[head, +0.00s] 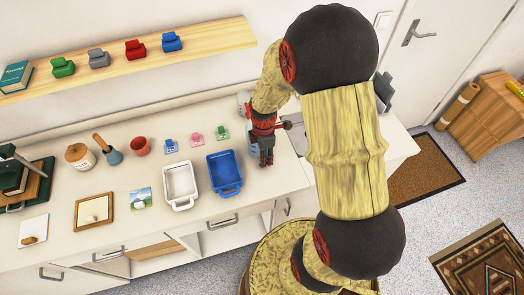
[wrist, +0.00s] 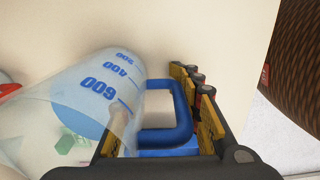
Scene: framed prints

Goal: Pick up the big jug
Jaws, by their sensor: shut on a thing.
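The big jug (wrist: 75,100) is clear, with blue 200, 400 and 600 marks and a blue handle (wrist: 181,112). It fills the left of the wrist view and looks tilted there. My gripper (wrist: 160,140) is shut on the handle, with dark fingers and yellow pads on either side of it. In the head view my gripper (head: 266,160) points down at the right part of the counter, right of the blue tray. Only a bluish sliver of the jug (head: 252,142) shows beside it; my arm hides the rest. I cannot tell whether its base touches the counter.
A blue tray (head: 224,173) and a white tray (head: 181,186) stand left of my gripper. A red cup (head: 141,146), a mortar (head: 113,157) and a lidded jar (head: 80,156) are farther left. A wooden shelf (head: 120,62) hangs above the counter (head: 165,222).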

